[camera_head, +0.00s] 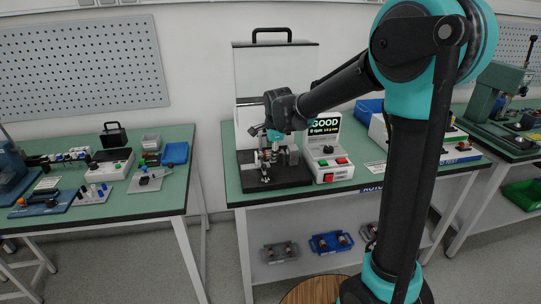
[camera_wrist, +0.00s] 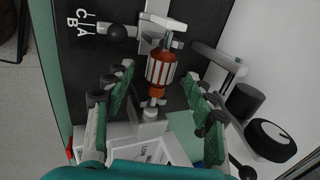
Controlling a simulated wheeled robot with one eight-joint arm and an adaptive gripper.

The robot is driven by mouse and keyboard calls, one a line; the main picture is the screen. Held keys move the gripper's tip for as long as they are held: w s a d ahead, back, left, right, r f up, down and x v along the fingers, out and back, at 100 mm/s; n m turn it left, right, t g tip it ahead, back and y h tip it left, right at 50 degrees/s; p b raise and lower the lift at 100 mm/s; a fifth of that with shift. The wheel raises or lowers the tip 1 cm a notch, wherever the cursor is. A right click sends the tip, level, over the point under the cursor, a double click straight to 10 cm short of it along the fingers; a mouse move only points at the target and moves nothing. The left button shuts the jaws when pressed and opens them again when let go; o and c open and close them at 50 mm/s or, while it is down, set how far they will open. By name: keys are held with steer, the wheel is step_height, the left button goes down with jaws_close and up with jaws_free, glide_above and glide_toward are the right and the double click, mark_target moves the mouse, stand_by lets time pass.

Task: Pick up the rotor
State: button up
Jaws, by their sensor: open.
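The rotor (camera_wrist: 161,72) is a copper-orange cylinder with pale stripes and a shaft at both ends. In the wrist view it sits on the dark base of the test stand (camera_wrist: 91,60), its shaft between metal supports. My gripper (camera_wrist: 157,76) is open, with one green-padded finger to the left of the rotor and one to the right. Gaps show on both sides, so the fingers do not touch it. In the head view my gripper (camera_head: 273,143) is down over the stand; the rotor is too small and covered to make out clearly there.
A tester box (camera_head: 329,150) with a screen reading "GOOD" stands right of the stand. A tall white panel (camera_head: 275,70) with a black handle rises behind.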

steer(key=shift+x, duration=0.85)
jaws_close()
